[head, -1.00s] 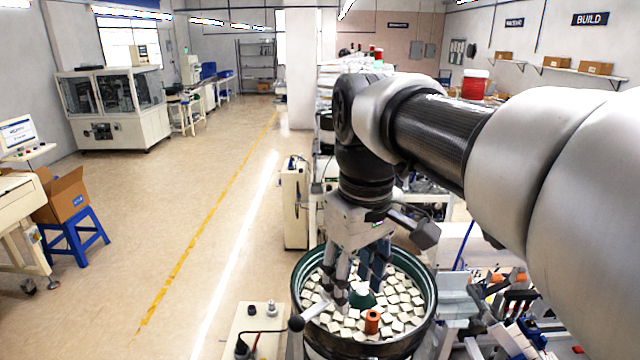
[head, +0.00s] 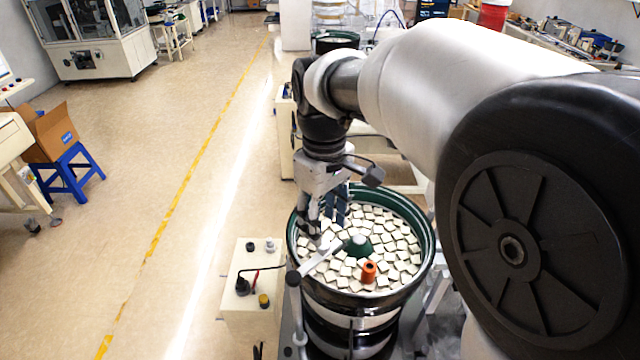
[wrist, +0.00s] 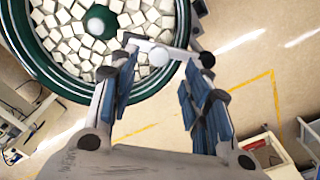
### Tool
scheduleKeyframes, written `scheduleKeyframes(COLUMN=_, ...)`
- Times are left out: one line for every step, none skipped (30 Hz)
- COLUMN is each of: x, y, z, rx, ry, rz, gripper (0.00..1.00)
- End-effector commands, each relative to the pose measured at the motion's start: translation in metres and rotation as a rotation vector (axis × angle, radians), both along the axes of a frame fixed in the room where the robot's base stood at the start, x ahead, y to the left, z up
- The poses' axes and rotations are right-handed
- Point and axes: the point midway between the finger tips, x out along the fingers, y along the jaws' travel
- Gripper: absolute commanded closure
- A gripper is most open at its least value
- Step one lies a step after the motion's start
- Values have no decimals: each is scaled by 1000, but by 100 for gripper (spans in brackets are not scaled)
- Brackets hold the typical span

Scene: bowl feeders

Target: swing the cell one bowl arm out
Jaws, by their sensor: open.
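The bowl feeder (head: 427,225) is a round dark green-rimmed bowl full of pale square parts, with a green centre cone (head: 359,246). The bowl arm (head: 320,262) is a pale bar reaching over the bowl's near left rim, with a dark ball knob (head: 293,278) at its outer end. In the wrist view the bar (wrist: 143,43) crosses just beyond my fingertips, with the dark knob (wrist: 207,59) near the right finger. My gripper (head: 325,228) points down over the bowl's left side, open and empty. Whether a finger touches the bar I cannot tell.
An orange cylinder (head: 369,271) stands among the parts. A cream control box (head: 250,315) with knobs stands left of the bowl. Another bowl (head: 337,40) lies farther back. The floor to the left is clear, up to a blue stool (head: 72,175) with a carton.

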Motion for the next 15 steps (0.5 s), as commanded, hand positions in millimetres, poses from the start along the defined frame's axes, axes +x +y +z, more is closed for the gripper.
scheduleKeyframes(x=-1, y=0, z=-11, rx=-1, ry=4, rz=0, gripper=56)
scheduleKeyframes(x=-1, y=0, z=-17, rx=-1, ry=4, rz=0, gripper=56)
scheduleKeyframes(x=0, y=0, z=-24, rx=-1, ry=3, rz=0, gripper=56)
scheduleKeyframes(x=-1, y=0, z=-29, rx=-1, ry=4, rz=0, gripper=56)
scheduleKeyframes(x=-1, y=0, z=-33, rx=-1, ry=4, rz=0, gripper=56)
scheduleKeyframes(x=0, y=0, z=-38, rx=-1, ry=2, rz=0, gripper=56)
scheduleKeyframes(x=0, y=0, z=-42, rx=-1, ry=2, rz=0, gripper=56)
scheduleKeyframes(x=0, y=0, z=-45, rx=0, ry=1, rz=0, gripper=56)
scheduleKeyframes(x=0, y=0, z=-48, rx=-1, ry=1, rz=0, gripper=56)
scheduleKeyframes(x=0, y=0, z=-50, rx=-1, ry=1, rz=0, gripper=56)
scheduleKeyframes(x=0, y=0, z=-51, rx=0, ry=0, rz=0, gripper=56)
scheduleKeyframes(x=0, y=0, z=-53, rx=0, ry=0, rz=0, gripper=56)
scheduleKeyframes(x=0, y=0, z=-54, rx=1, ry=-1, rz=0, gripper=56)
scheduleKeyframes(x=0, y=0, z=-55, rx=1, ry=-1, rz=0, gripper=56)
scheduleKeyframes(x=0, y=0, z=-55, rx=0, ry=-1, rz=0, gripper=56)
